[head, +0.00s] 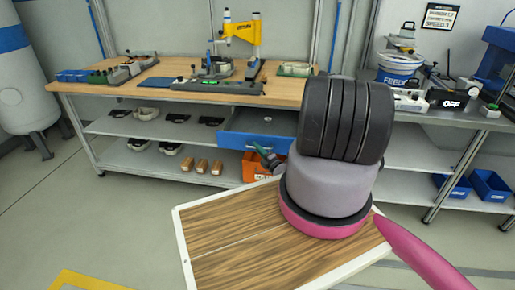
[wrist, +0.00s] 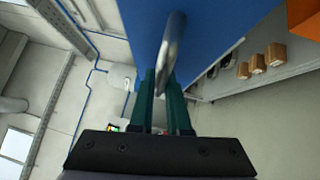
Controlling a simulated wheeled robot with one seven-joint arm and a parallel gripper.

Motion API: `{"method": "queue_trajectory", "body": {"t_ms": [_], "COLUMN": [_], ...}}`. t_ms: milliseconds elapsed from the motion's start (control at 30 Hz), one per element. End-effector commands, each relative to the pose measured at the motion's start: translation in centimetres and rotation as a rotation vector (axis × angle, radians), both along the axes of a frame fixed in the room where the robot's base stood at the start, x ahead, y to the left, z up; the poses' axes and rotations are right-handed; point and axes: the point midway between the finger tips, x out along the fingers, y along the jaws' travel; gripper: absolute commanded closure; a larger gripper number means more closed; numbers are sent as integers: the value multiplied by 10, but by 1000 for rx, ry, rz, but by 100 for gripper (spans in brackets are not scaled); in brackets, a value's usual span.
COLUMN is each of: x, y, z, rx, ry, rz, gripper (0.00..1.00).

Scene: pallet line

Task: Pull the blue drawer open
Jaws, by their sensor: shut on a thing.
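The blue drawer (head: 240,139) hangs under the wooden workbench (head: 150,86). It stands partly out, with some of its inside showing from above. Its blue front (wrist: 215,30) fills the upper middle of the wrist view. A silver bar handle (wrist: 171,40) is on that front. My gripper (head: 263,150) is at the drawer front, mostly behind my own arm in the head view. In the wrist view its two green fingers (wrist: 162,78) are shut on the handle, one on each side.
An orange bin (head: 256,168) stands on the lower shelf below the drawer. Wooden blocks (head: 201,166) and dark parts lie on the shelves to its left. A yellow press (head: 242,32) stands on the bench above. The floor at left is clear.

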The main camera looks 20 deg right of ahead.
Motion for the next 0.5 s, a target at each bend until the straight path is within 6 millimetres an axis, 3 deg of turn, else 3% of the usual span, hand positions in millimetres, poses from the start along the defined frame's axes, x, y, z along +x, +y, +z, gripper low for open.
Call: {"method": "queue_trajectory", "body": {"t_ms": [333, 400, 433, 500], "x": [-1, -1, -1, -1], "y": [0, 0, 0, 0], "z": [-1, -1, -1, -1], "rx": [0, 0, 0, 0], "ry": [2, 2, 2, 2], "rz": [-1, -1, -1, -1], "gripper": [100, 66, 55, 55]}}
